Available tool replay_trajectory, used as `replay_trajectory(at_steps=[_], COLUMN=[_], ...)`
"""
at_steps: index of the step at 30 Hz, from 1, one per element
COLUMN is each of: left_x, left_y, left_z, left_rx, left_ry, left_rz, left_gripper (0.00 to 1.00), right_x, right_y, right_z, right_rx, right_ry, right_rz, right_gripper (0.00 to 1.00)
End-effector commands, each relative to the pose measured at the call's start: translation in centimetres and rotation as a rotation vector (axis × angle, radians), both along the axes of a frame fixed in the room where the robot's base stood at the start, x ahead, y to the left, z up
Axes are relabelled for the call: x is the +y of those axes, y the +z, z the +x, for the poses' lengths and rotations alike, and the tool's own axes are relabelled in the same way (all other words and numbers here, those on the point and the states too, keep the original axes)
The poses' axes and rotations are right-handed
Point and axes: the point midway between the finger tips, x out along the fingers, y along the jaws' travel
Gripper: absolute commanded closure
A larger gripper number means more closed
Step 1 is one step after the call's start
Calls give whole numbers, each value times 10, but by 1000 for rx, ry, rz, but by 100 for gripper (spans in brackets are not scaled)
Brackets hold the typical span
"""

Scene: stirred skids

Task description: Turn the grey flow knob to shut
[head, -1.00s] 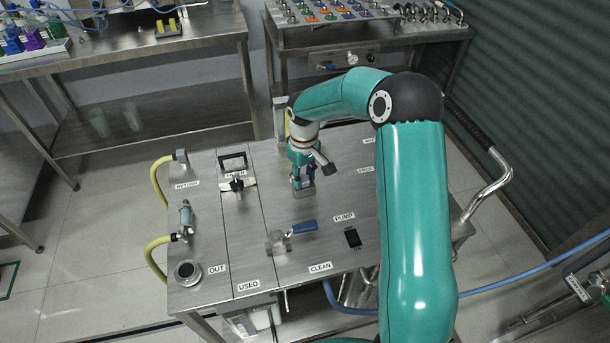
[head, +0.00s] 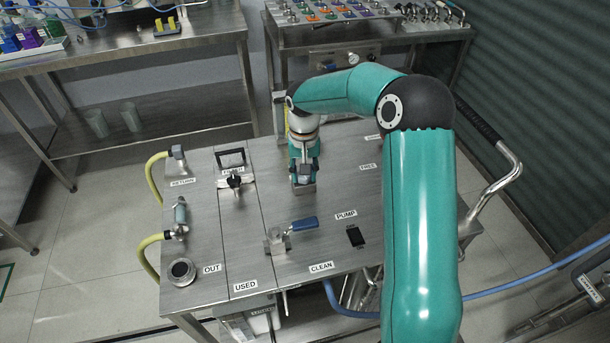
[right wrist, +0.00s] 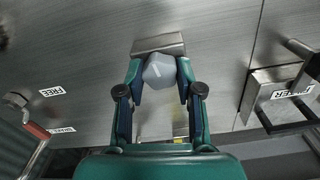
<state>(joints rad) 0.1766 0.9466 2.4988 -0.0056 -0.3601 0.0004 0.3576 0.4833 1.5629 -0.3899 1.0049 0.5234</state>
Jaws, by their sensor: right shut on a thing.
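The grey flow knob (right wrist: 159,71) is a faceted grey piece with a pale mark on its face, in front of a small metal block (right wrist: 158,43) on the steel skid top. My right gripper (right wrist: 160,80) has a finger on each side of the knob and is shut on it. In the head view the right gripper (head: 304,170) reaches down to the same block, and its fingers partly hide the knob. My left gripper is in neither view now.
On the skid top (head: 330,210), a blue-handled valve (head: 302,224) stands in front of the gripper and a black-handled valve (head: 234,182) to its left. A black frame handle (head: 231,158) is behind that. Yellow hoses (head: 150,180) loop off the left edge.

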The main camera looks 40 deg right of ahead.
Motion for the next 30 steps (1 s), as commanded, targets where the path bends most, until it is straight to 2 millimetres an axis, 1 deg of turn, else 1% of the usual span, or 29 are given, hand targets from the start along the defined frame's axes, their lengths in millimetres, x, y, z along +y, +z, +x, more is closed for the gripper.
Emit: replay_trajectory(at_steps=[1,9,15,26,27,29,30], left_x=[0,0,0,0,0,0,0], left_y=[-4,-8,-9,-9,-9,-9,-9], left_z=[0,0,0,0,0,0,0], left_rx=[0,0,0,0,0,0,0], left_ry=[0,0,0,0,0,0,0], left_rz=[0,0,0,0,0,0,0], left_gripper=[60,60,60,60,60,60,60], right_x=[-1,-2,-2,-2,-2,-2,-2], right_y=[-1,0,0,1,1,1,1], right_z=[0,0,0,-1,-1,-1,-1], right_rx=[-2,-2,-2,-1,-1,-1,-1], right_ry=[-32,-153,-185,-189,-188,-188,-187], right_rz=[-2,-3,-3,-2,-2,-2,-2], right_gripper=[99,99,99,99,57,47,41])
